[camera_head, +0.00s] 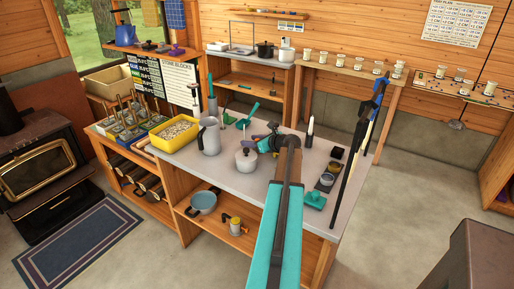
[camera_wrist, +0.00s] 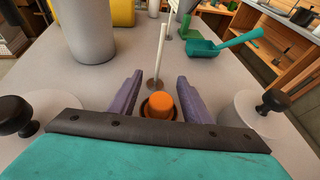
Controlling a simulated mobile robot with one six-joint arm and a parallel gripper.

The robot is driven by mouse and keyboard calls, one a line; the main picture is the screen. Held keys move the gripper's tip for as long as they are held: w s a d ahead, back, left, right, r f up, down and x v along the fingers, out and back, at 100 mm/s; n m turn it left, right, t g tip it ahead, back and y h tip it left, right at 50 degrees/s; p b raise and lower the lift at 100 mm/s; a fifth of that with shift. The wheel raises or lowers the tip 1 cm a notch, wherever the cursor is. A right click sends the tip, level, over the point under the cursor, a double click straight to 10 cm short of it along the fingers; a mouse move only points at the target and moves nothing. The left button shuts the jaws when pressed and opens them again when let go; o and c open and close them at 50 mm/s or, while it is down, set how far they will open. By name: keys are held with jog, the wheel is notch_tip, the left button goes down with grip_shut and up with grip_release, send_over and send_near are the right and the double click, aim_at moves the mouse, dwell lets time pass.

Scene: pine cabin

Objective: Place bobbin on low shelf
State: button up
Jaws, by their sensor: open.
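An orange, round-topped piece with a dark brown rim, which looks like the bobbin (camera_wrist: 160,104), stands on the grey worktop in the wrist view. My gripper (camera_wrist: 159,86) is open, with one purple finger on each side of it. I cannot tell whether the fingers touch it. In the head view I cannot make out the bobbin, as my arm covers that part of the worktop. The low shelf (camera_head: 215,233) under the worktop shows in the head view, holding a blue pot (camera_head: 203,202) and an orange-and-white item (camera_head: 235,226).
A white rod (camera_wrist: 161,52) on a brown base stands just behind the bobbin. Black-knobbed lids (camera_wrist: 15,115) flank my gripper. A grey pitcher (camera_head: 209,137), a yellow bin (camera_head: 174,132) and a teal scoop (camera_head: 246,121) stand nearby. Tall dark poles (camera_head: 357,150) rise at the right.

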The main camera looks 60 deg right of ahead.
jog(key=c, duration=1.1)
grip_shut()
jog(key=shift+a+f, duration=0.1)
notch_tip(320, 180, up, 18)
jog(key=b, duration=0.2)
dwell(0.6)
